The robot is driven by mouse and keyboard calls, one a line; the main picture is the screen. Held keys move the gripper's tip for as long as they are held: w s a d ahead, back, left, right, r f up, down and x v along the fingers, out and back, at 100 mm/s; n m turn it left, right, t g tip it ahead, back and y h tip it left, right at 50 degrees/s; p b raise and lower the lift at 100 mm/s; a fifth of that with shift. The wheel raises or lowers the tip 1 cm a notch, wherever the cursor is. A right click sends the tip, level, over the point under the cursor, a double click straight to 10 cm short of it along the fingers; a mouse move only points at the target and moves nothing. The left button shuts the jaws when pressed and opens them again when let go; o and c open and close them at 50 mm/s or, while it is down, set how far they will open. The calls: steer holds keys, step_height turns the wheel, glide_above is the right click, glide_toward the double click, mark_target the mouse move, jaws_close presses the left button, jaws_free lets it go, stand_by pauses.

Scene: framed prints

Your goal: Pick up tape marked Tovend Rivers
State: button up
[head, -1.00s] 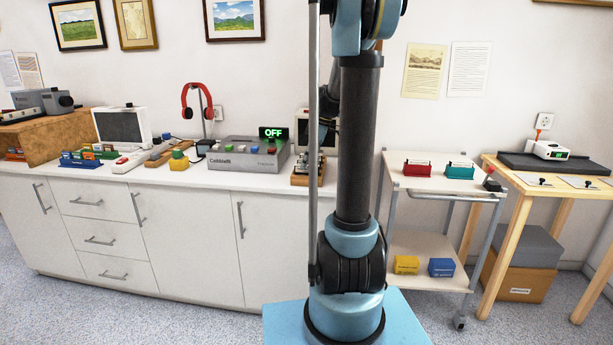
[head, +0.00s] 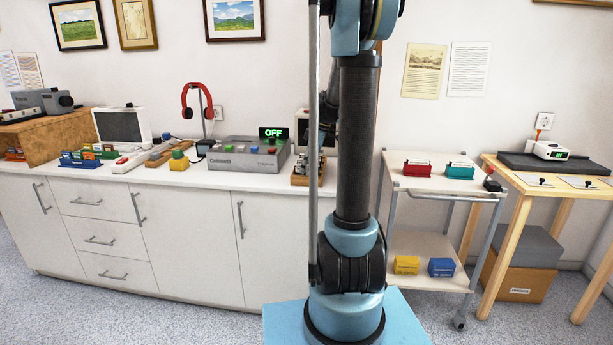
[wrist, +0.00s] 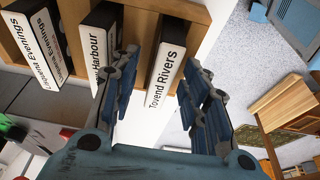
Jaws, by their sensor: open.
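The tape marked Tovend Rivers (wrist: 166,78) has a white spine with black lettering and a dark case. In the wrist view it stands in a wooden rack, with its labelled end towards my gripper. My gripper (wrist: 158,74) is open, with one blue finger on each side of this tape. I cannot tell whether either finger touches it. The left finger lies between it and a tape ending in "Harbour" (wrist: 99,48), whose label it partly covers. In the head view my arm hides the gripper and part of the rack (head: 302,181) on the counter.
Tapes marked "Evenings" (wrist: 38,52) stand farther left in the rack. In the head view a grey box (head: 245,158) stands left of the rack, below an OFF sign (head: 273,132). A white trolley (head: 440,184) stands to the right, beyond a floor gap.

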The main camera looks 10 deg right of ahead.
jaws_close()
stand_by(0.4)
